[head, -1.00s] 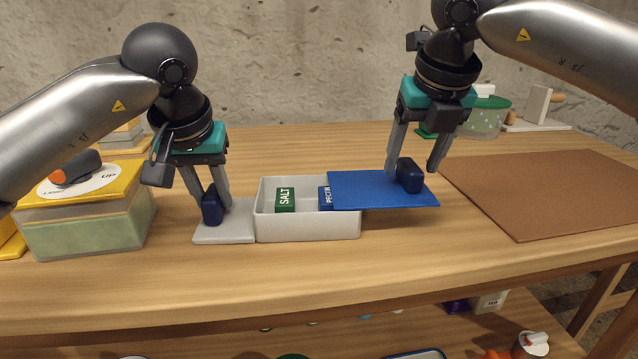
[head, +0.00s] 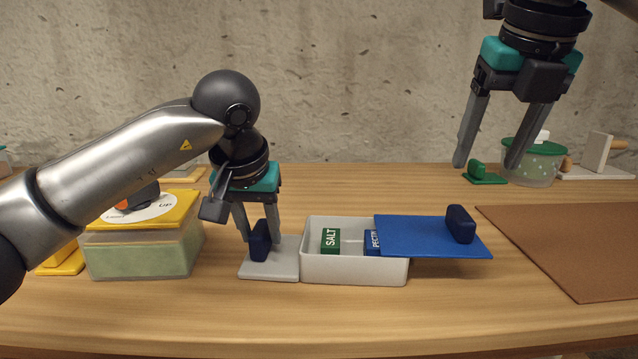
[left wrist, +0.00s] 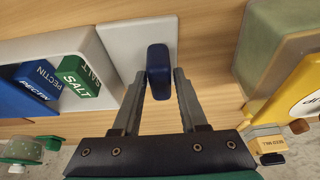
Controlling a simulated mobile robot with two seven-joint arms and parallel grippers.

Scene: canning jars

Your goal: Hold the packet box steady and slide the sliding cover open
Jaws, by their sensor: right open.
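The white packet box (head: 350,268) stands on the table, with a green salt packet (head: 331,240) and a partly covered pectin packet (head: 371,241) inside. The blue sliding cover (head: 420,238) is slid to the right, over the box's right part and sticking out past its right end. Its navy knob (head: 460,224) is free. My left gripper (head: 258,236) is shut on the navy grip (left wrist: 159,68) of the box's pale side plate (head: 270,272); the left wrist view shows a finger on each side. My right gripper (head: 490,160) is open and empty, raised above and behind the cover.
A yellow-lidded box (head: 142,252) stands left of my left gripper. A brown mat (head: 570,240) lies on the right. A green-lidded jar (head: 530,165) and a small green piece (head: 485,175) stand at the back right. The table's front strip is clear.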

